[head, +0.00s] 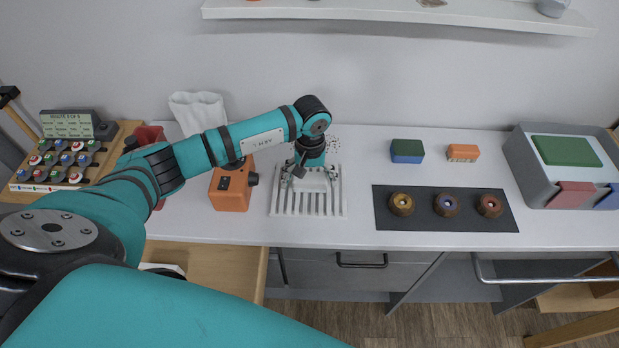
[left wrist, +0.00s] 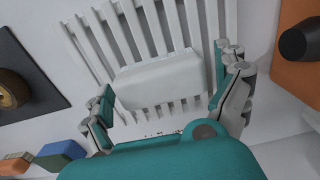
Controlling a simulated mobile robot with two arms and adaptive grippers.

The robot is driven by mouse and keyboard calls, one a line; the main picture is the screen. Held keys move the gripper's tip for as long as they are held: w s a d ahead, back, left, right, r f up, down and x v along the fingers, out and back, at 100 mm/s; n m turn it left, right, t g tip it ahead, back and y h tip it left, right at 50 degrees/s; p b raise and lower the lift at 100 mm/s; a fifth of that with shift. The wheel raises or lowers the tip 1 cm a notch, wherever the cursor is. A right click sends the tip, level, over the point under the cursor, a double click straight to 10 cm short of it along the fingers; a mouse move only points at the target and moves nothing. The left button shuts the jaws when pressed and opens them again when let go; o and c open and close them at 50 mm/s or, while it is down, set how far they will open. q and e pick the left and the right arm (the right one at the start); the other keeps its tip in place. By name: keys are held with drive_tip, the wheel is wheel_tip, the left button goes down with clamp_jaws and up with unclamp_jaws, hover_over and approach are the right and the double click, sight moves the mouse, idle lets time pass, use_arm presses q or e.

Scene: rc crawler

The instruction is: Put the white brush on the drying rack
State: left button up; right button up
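The white brush (left wrist: 160,80) is a pale block with rounded edges. In the left wrist view it lies across the slats of the white drying rack (left wrist: 190,20). In the head view the rack (head: 308,209) stands on the counter, with the brush (head: 314,180) at its back part, partly hidden by my gripper. My left gripper (head: 311,182) is over the back of the rack. In the left wrist view its fingers (left wrist: 165,95) are spread, one on each side of the brush, with small gaps to it. My right gripper is not in view.
An orange box (head: 231,190) with a dark knob stands close left of the rack. A dark mat (head: 445,222) with three brown round pieces lies to the right. Behind it are a green-and-blue block (head: 407,151) and an orange brush (head: 462,152). A drawer (head: 215,262) is open below.

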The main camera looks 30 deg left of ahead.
sight(310, 177)
use_arm(q)
drive_tip(key=shift+r, duration=0.35)
wheel_tip(310, 177, up, 12)
drive_tip(key=b, duration=0.4)
drive_tip(key=shift+f, duration=0.15)
drive_tip(key=shift+d, duration=0.1)
